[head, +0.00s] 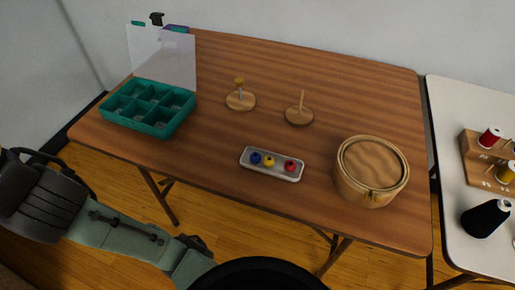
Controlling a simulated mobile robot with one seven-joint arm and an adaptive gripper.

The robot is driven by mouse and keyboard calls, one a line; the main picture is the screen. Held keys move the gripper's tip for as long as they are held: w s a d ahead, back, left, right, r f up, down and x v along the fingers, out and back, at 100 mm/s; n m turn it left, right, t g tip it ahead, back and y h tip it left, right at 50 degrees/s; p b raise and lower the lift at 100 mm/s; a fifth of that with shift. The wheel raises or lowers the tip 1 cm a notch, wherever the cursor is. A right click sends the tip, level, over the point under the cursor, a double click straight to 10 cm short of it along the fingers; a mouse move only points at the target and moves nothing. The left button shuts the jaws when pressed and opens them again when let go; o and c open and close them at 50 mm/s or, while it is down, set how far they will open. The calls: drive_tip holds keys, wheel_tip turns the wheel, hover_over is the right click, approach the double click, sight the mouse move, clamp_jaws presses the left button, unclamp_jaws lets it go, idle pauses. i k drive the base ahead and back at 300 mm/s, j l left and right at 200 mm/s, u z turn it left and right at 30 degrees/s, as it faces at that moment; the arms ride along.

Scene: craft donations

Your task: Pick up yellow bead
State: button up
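The yellow bead (269,161) sits in a small pale tray (248,169) near the front middle of the wooden table. It lies between a blue bead (255,158) on its left and a red bead (290,166) on its right. My arm shows at the lower left, in front of the table and below its top. The fingers of my gripper cannot be made out in the head view.
A teal compartment box (119,117) with a raised clear lid stands at the left. Two round wooden stands with pegs (240,101) (299,117) are behind the tray. A round wooden box (371,172) is to the right. A white table (450,105) holds thread spools.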

sight(268, 162)
drive_tip(key=k, duration=0.4)
drive_tip(key=k+z, duration=0.15)
drive_tip(key=z, duration=0.35)
drive_tip(key=k+z, duration=0.1)
drive_tip(key=z, duration=0.4)
drive_tip(key=j+z, duration=0.4)
drive_tip(key=k+j+z, duration=0.1)
drive_tip(key=j+z, duration=0.15)
drive_tip(key=z, duration=0.15)
drive_tip(key=k+j, duration=0.15)
drive_tip(key=j, duration=0.2)
drive_tip(key=k+j, duration=0.1)
drive_tip(key=j, duration=0.25)
drive_tip(key=k+j, duration=0.15)
drive_tip(key=j, duration=0.25)
drive_tip(key=k+j, duration=0.15)
drive_tip(key=j, duration=0.2)
